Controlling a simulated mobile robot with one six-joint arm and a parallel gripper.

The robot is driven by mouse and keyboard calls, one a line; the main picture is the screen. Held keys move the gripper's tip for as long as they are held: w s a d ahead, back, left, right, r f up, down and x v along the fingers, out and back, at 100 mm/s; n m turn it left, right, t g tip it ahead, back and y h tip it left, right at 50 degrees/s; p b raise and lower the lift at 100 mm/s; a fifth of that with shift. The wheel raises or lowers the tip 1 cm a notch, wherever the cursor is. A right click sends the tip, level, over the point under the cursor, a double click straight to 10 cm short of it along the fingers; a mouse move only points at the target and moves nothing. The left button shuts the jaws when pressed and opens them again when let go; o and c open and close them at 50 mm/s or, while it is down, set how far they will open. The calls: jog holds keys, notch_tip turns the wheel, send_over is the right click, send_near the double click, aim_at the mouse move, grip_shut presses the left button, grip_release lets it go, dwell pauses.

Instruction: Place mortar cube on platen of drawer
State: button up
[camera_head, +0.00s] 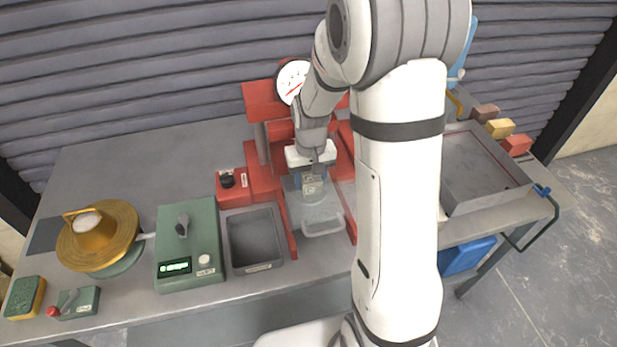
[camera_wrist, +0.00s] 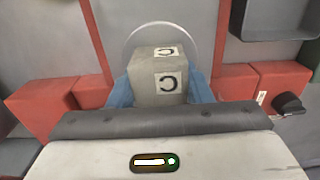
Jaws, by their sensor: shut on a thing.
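The mortar cube (camera_wrist: 157,75) is a grey block with white labels marked C, seen in the wrist view between the blue fingers of my gripper (camera_wrist: 160,90). My gripper is shut on it. In the head view the cube (camera_head: 312,187) shows small below my gripper (camera_head: 310,178), over the drawer (camera_head: 322,222) of the red press (camera_head: 262,165). A round pale disc (camera_wrist: 160,37), apparently the platen, shows behind the cube in the wrist view. I cannot tell whether the cube touches it. My arm hides part of the press.
A grey bin (camera_head: 254,238) and a green control box (camera_head: 188,245) stand left of the drawer. A brass-coloured pan (camera_head: 98,238) is farther left. A metal tray (camera_head: 478,170) and coloured blocks (camera_head: 500,128) lie right. Red side rails flank the drawer closely.

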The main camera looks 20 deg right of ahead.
aim_at(311, 176)
jog(key=shift+f, duration=0.15)
jog(key=o, duration=1.2)
jog(key=shift+c, duration=0.2)
notch_tip(311, 176, up, 12)
jog(key=s+r+t, duration=0.1)
jog(key=s+r, duration=0.1)
jog(key=s, duration=0.7)
jog(key=s+r+t, duration=0.2)
jog(key=s, duration=0.7)
jog(key=shift+r+b, duration=0.15)
jog(key=shift+b, duration=0.25)
jog(key=shift+s+a, duration=0.1)
jog(key=shift+s, duration=0.05)
